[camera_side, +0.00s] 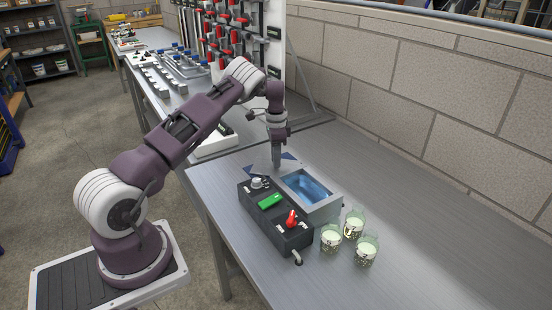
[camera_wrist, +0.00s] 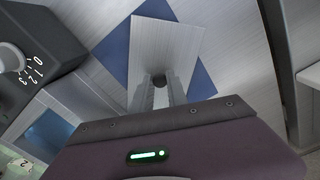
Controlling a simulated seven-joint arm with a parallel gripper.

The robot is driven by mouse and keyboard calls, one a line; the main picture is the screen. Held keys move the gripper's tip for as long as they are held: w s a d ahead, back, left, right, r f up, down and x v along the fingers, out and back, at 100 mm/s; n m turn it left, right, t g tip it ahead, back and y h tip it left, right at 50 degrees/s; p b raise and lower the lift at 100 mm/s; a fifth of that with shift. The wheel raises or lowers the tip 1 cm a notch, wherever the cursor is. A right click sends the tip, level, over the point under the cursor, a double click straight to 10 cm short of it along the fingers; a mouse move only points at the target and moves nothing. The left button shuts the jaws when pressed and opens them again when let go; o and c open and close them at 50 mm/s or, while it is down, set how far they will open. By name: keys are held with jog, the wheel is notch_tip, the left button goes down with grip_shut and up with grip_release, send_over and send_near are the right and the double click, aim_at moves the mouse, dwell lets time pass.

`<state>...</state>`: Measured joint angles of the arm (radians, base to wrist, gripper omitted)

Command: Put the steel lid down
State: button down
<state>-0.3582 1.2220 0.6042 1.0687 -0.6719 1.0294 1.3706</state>
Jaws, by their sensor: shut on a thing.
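The steel lid (camera_wrist: 165,45), a flat grey rectangular plate with a dark knob, is in the grip of my gripper (camera_wrist: 160,88). The fingers are shut at the knob. In the side view my gripper (camera_side: 277,164) points down at the lid (camera_side: 261,166), behind the open water bath (camera_side: 331,208). The lid lies over a blue mat (camera_wrist: 115,45), turned at an angle to it, with mat corners showing on both sides. The mat also shows in the side view (camera_side: 288,156). I cannot tell whether the lid touches the mat or hangs just above it.
A black control box (camera_side: 275,215) with a green display and red lever stands against the bath, which holds blue water. Several glass jars (camera_side: 330,238) stand at its near right. A tool board (camera_side: 245,30) rises behind. The bench's right side is clear.

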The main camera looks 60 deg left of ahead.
jog(key=c, duration=1.3)
grip_release()
jog(key=shift+f, duration=0.1)
notch_tip(320, 180, up, 14)
jog(key=s+d+r+n+t, duration=0.2)
jog(key=s+d+r, duration=0.3)
jog(key=d+r, duration=0.45)
jog(key=s+d+r+n+t, duration=0.1)
jog(key=s+d+r+n, duration=0.1)
jog(key=s+d+r, duration=0.55)
jog(key=s+d+r+t, duration=0.1)
jog(key=s+d+r, duration=0.2)
jog(key=s+d, duration=0.8)
jog(key=s+d+f+t, duration=0.1)
jog(key=s+d+f, duration=0.3)
jog(key=s, duration=0.5)
jog(key=shift+f+n+t, duration=0.3)
jog(key=shift+f, duration=0.2)
